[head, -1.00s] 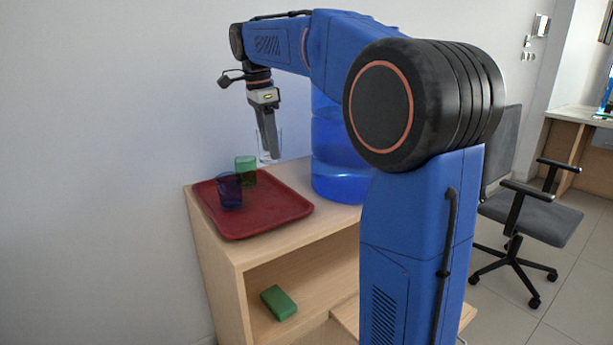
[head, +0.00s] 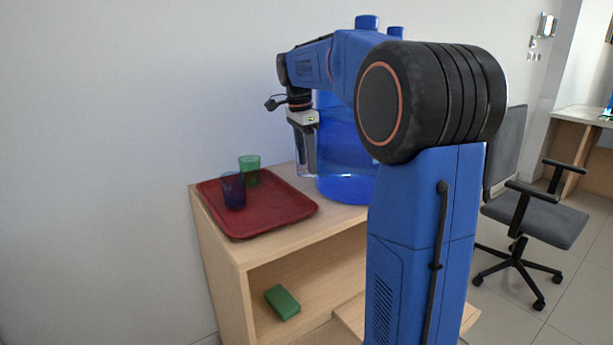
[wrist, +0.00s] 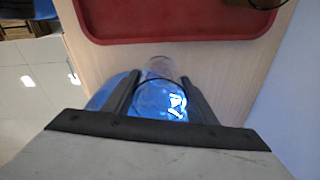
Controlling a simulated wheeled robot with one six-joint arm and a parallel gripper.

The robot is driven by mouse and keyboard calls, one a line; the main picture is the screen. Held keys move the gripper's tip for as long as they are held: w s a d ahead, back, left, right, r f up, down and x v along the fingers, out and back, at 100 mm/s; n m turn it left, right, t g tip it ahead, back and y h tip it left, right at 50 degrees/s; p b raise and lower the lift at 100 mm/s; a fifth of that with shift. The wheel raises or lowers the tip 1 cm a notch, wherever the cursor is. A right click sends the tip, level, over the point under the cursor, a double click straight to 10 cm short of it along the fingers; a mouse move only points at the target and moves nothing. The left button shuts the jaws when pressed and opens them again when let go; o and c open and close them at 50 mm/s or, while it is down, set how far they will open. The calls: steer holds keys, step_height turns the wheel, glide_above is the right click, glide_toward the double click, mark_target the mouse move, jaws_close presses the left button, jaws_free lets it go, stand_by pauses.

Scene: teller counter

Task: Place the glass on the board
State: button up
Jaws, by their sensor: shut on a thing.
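My gripper (head: 308,172) is shut on a clear glass (wrist: 158,72), which shows between the two fingers in the wrist view. In the head view the glass (head: 297,150) hangs beside the dark finger, partly hidden by it, in front of the large blue water bottle (head: 345,187). I cannot tell from these frames whether the glass touches the cabinet top (head: 290,176). No thing is clearly recognisable as the board; a light wooden panel (head: 352,315) shows low at the front, partly hidden by my arm.
A red tray (head: 265,215) left of my gripper holds a dark blue cup (head: 232,190) and a green cup (head: 250,168). A green block (head: 282,302) lies on the shelf below. A grey office chair (head: 535,215) stands at right.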

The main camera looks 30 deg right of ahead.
mark_target(306, 175)
steer(key=shift+f, duration=2.7)
steer(key=shift+f, duration=0.1)
steer(key=o, duration=1.2)
steer(key=shift+c, duration=0.2)
